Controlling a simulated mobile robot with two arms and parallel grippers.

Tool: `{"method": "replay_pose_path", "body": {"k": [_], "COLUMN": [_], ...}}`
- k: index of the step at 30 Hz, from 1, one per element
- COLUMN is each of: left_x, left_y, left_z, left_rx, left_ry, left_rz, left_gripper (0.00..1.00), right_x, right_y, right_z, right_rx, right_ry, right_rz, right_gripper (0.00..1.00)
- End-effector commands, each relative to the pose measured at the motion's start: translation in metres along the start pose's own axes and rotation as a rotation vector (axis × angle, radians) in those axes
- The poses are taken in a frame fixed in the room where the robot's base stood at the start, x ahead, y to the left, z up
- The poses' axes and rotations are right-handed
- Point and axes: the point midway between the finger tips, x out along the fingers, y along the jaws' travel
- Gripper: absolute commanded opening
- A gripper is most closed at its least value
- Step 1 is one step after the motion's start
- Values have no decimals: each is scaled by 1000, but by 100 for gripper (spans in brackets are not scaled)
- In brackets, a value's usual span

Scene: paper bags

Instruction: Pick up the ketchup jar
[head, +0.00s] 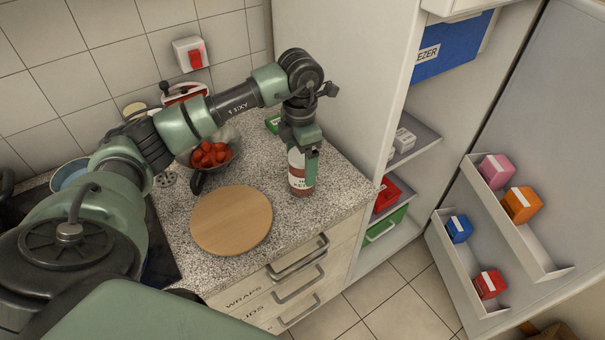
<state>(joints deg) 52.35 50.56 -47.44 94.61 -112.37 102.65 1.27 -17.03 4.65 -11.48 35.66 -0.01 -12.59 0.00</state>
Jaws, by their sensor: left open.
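The ketchup jar (301,183) stands upright on the speckled countertop near its right end. It has a white label with red lettering and a dark red lower part. My left gripper (304,158) points down at the jar from above, with its fingers around or right beside the jar's top. The gripper is open. The jar's upper end is hidden by the gripper, and I cannot tell whether the fingers touch it. My right gripper is not in view.
A round wooden board (231,220) lies left of the jar. A glass bowl of tomatoes (211,155) stands behind the board. A green item (272,123) lies behind my left gripper. A tall cabinet wall (345,80) rises close on the right. An open fridge with shelves stands beyond it.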

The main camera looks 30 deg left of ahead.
Motion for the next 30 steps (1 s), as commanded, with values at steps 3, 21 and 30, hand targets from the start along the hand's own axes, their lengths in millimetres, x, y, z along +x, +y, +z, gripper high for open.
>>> {"method": "replay_pose_path", "body": {"k": [3, 21, 30], "left_x": [11, 56, 55], "left_y": [1, 5, 6], "left_z": [2, 8, 8], "left_rx": [-1, 0, -1], "left_ry": [2, -1, -1], "left_rz": [-3, 1, 1], "left_gripper": [88, 80, 0], "right_x": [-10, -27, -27], "right_y": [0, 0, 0], "right_z": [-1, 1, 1], "right_rx": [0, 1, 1], "right_ry": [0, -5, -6], "right_rz": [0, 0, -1], "right_gripper": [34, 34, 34]}}
